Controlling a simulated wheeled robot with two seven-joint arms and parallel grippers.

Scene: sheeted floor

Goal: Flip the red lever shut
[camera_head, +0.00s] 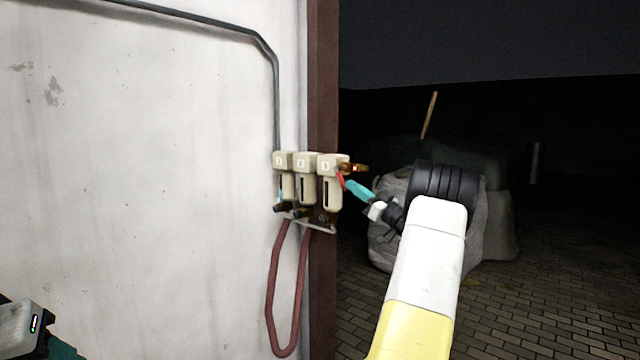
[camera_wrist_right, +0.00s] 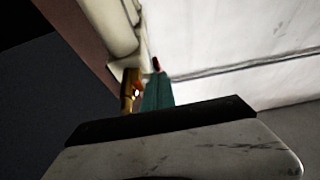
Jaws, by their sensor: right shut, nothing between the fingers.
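Three cream valve units, numbered 1 to 3, hang in a row on the wall edge in the head view. The red lever (camera_head: 341,180) is on the right side of unit 3 (camera_head: 328,166) and slants steeply. My right gripper (camera_head: 349,184) is shut and empty, its teal fingertips right beside the lever; I cannot tell whether they touch. In the right wrist view, the teal fingers (camera_wrist_right: 158,92) point up at the unit, and a bit of the red lever (camera_wrist_right: 156,64) shows past them. My left gripper (camera_head: 62,347) is only partly in view at the bottom left.
A brass fitting (camera_head: 356,168) with a glowing orange spot sticks out right of unit 3, close above my right fingers. A dark red hose (camera_head: 272,290) loops below the units. A grey pipe (camera_head: 276,100) runs down the wall. Covered heaps (camera_head: 495,210) stand behind on brick paving.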

